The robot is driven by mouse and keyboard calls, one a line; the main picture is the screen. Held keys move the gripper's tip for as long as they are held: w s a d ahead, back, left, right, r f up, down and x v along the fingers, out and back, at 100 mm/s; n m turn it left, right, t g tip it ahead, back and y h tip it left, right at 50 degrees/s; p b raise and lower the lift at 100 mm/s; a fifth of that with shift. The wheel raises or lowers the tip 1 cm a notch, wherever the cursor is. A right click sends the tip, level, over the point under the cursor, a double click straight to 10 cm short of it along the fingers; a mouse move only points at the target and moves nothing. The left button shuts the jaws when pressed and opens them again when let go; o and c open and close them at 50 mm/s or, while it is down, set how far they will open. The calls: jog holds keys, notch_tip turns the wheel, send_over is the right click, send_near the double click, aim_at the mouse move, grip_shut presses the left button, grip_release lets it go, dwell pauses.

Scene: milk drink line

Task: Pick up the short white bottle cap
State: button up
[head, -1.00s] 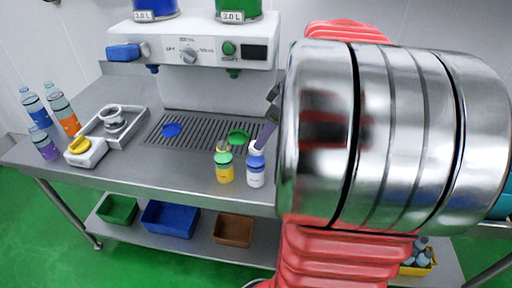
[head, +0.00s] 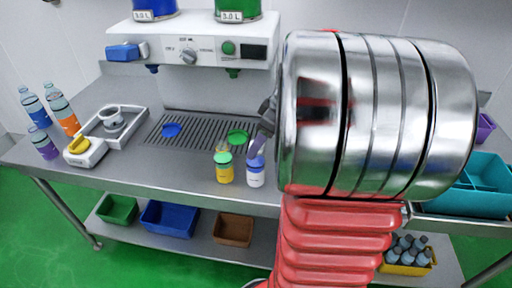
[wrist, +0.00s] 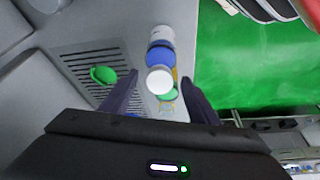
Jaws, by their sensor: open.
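The short white cap (wrist: 159,79) tops a white bottle with a blue collar; the wrist view sees it from above. The same bottle (head: 256,178) stands upright near the table's front in the head view, where my dark finger covers its top. My gripper (wrist: 157,84) is open, with one finger to each side of the cap in the wrist view. I cannot tell whether either finger touches it. In the head view my gripper (head: 260,143) is at the bottle's top, partly hidden by my silver arm link.
A yellow bottle with a green top (head: 224,165) stands close to the left. Behind are a drip grate (head: 200,137) with blue and green discs and a dispenser (head: 190,48). A teal bin (head: 470,200) is at right.

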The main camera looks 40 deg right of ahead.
jog(key=shift+c, duration=0.5)
jog(key=c, duration=1.1)
notch_tip(320, 180, up, 10)
jog(key=shift+w+a, duration=0.1)
